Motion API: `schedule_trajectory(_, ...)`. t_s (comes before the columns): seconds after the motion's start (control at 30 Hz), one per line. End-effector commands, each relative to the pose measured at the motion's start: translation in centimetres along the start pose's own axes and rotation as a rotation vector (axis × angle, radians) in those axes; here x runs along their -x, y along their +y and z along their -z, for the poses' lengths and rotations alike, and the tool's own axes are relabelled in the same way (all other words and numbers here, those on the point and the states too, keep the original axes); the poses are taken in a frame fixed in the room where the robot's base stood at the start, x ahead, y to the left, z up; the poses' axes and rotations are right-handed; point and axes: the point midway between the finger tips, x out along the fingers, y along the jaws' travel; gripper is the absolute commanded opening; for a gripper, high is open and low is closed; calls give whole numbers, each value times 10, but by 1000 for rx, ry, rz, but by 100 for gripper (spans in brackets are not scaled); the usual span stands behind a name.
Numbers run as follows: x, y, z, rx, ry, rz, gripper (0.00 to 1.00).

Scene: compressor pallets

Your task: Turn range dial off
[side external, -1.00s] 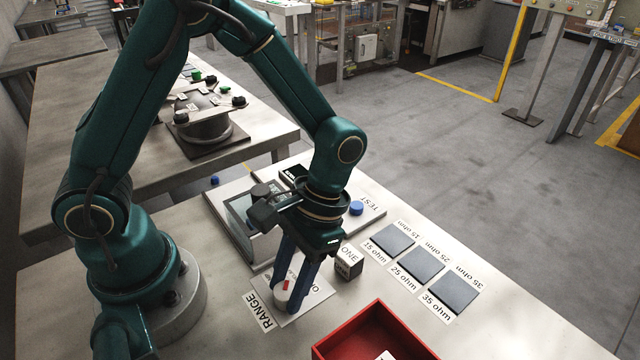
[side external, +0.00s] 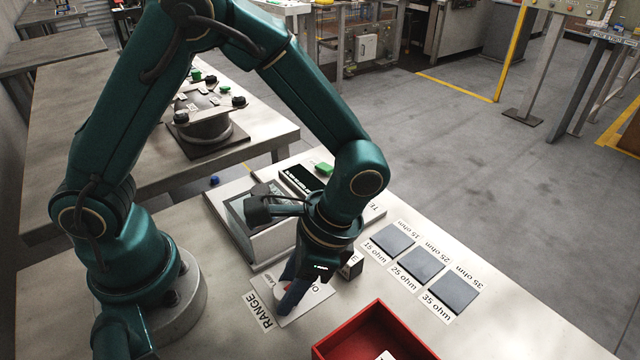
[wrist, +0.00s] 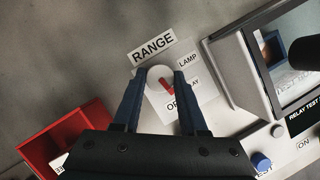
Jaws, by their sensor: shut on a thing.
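The range dial (wrist: 157,76) is a round white knob with a red pointer, on a white plate beside the RANGE label (wrist: 152,47). The plate has a LAMP label (wrist: 188,61), a partly hidden relay label (wrist: 193,84) and a partly hidden OFF label (wrist: 172,106). In the wrist view the pointer slants down and right, between the relay and OFF labels. My gripper (wrist: 160,73) has a blue finger on each side of the dial and is shut on it. In the side view my gripper (side external: 287,300) hides most of the dial.
A red tray (side external: 335,346) lies right of the dial. A boxy meter with a screen (wrist: 282,58) stands beside the plate. A small dark block (side external: 351,266) sits close to my wrist. Dark ohm pads (side external: 422,264) lie farther right. The bench left of the RANGE label is bare.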

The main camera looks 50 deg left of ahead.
Motion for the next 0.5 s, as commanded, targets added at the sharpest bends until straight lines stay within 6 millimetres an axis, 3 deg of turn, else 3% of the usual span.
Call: schedule_trajectory(0.5, 0, 1, 0, -172, 0, 72, 0)
